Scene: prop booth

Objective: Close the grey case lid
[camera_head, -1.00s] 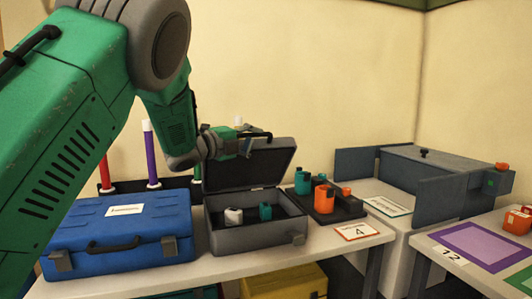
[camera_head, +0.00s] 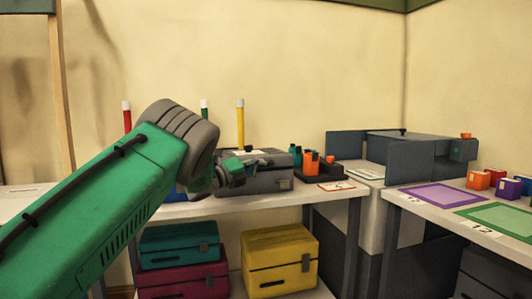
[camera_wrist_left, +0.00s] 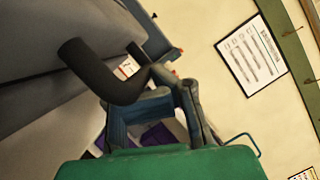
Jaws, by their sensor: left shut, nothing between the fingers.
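The grey case (camera_head: 270,182) stands on the table behind my left forearm. Its lid (camera_head: 275,160) lies down over the base and looks shut; the arm hides its left part, and any thin gap is too small to tell. My left gripper (camera_head: 242,166) is at the case's front left, shut and empty. In the left wrist view, the gripper (camera_wrist_left: 168,76) is close to a black bent handle (camera_wrist_left: 105,78) by a grey surface, apparently the case. Contact cannot be told. My right gripper is out of view.
A dark tray (camera_head: 322,176) with orange and teal items stands right of the case. The blue case (camera_head: 172,193) is mostly hidden behind my arm. Yellow (camera_head: 279,262), teal (camera_head: 178,246) and crimson (camera_head: 183,281) cases sit below. A second table (camera_head: 400,202) is at right.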

